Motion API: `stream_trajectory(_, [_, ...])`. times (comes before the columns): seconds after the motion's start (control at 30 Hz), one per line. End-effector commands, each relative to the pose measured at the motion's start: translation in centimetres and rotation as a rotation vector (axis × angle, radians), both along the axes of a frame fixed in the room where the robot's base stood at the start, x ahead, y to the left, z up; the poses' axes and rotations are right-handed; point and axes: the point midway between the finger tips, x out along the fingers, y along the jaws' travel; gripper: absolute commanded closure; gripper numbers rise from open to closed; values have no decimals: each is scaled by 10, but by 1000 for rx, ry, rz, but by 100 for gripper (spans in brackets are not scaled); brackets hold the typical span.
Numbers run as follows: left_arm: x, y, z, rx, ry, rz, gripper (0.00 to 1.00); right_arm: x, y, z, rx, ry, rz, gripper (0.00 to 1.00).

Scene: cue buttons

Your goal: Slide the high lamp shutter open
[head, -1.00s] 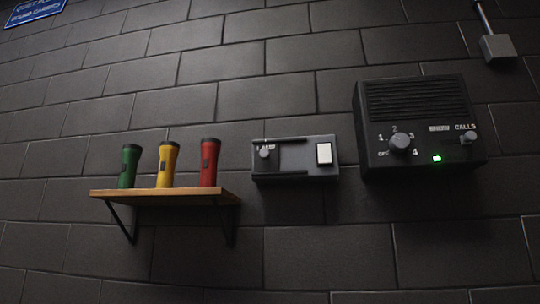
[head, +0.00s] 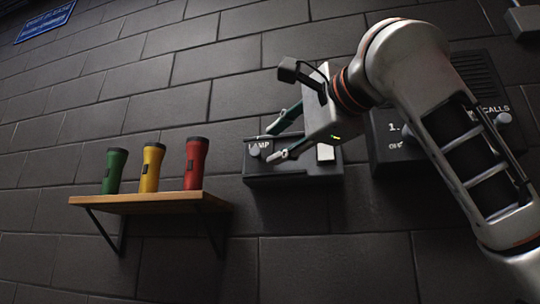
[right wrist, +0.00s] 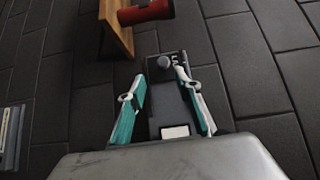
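The dark lamp box (head: 293,172) is fixed to the wall, with a round grey knob (head: 255,150) at its left end and a white panel (head: 325,153) at its right end. In the right wrist view the knob (right wrist: 165,62) is at the box's far end and the white panel (right wrist: 175,132) at its near end. My right gripper (head: 274,143) is open and empty in front of the box. In the right wrist view its fingers (right wrist: 160,76) lie either side of the box, just short of the knob. Contact cannot be told. My left gripper is not in view.
A dark speaker panel (head: 384,150) with a dial is to the right, partly hidden by my arm. The wall below is clear.

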Motion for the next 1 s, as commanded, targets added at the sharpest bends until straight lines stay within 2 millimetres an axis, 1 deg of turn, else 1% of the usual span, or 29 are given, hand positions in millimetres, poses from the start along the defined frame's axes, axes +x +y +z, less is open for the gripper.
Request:
stream_trajectory(0.07, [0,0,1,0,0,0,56,-6,1,6,13,2,2,66])
stream_trajectory(0.17, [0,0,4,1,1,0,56,-1,5,9,18,6,2,66])
stream_trajectory(0.4, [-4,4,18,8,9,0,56,31,21,9,17,8,3,66])
stream_trajectory(0.47, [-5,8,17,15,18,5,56,40,24,9,18,7,1,66])
stream_trajectory(0.6, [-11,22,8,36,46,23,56,54,32,9,17,5,1,66])
stream_trajectory(0.7, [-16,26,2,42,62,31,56,60,35,8,18,5,3,66])
stream_trajectory(1.0, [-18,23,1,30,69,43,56,62,36,7,17,3,1,66])
